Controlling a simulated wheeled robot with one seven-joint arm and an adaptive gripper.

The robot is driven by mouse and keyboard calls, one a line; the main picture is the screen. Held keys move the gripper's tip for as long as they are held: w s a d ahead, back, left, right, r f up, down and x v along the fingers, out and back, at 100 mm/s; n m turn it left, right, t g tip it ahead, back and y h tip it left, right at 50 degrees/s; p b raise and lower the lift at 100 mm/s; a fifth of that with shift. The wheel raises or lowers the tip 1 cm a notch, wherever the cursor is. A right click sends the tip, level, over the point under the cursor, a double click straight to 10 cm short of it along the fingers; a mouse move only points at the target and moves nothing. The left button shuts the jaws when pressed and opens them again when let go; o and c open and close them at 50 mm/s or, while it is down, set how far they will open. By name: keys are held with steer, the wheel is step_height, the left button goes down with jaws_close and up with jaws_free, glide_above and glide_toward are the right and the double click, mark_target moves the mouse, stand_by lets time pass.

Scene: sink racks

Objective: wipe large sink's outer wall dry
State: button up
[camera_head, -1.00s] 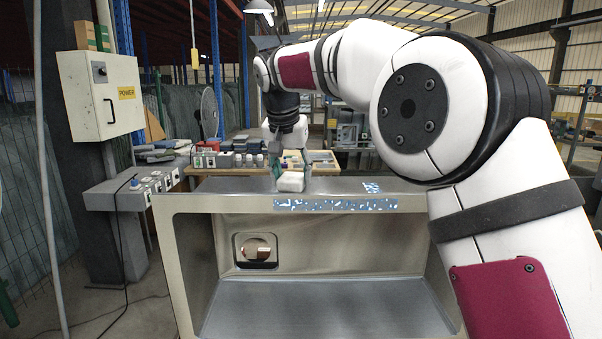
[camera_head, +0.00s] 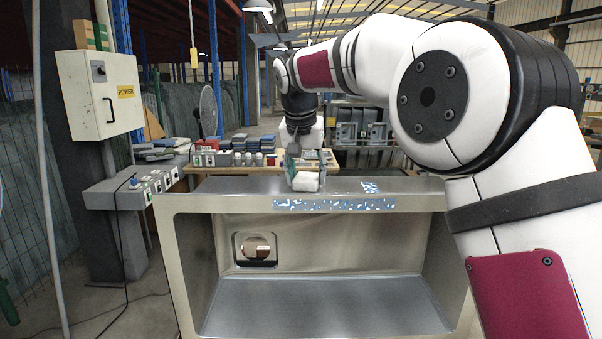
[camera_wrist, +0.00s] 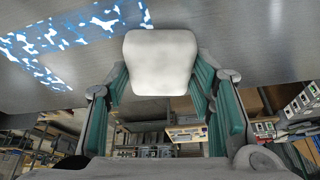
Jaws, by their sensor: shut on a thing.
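The large sink (camera_head: 320,300) is a metal box with its open side facing me and a round drain fitting on its inner wall. A blue-and-white wet patch (camera_head: 335,204) runs along its upper front band, and a smaller one (camera_head: 370,187) lies on the top surface. My gripper (camera_head: 305,177) is shut on a white block-like cloth or sponge (camera_head: 307,182) at the top edge, at the left part of the long patch. In the wrist view the white pad (camera_wrist: 160,62) sits between the green fingers, close to the metal, right of the patch (camera_wrist: 75,40). Contact is unclear.
A grey switch ledge (camera_head: 135,190) and a power box (camera_head: 100,95) stand at the left. A wooden table (camera_head: 250,168) with bottles and stacked blocks is behind the sink. A fan (camera_head: 208,110) stands behind the ledge.

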steer(key=shift+d, duration=1.6)
steer(key=shift+d+f+p, duration=0.15)
steer(key=shift+d+p, duration=0.3)
steer(key=shift+d, duration=1.7)
steer(key=shift+d+r+p, duration=0.2)
steer(key=shift+d+p, duration=0.1)
steer(key=shift+d, duration=2.95)
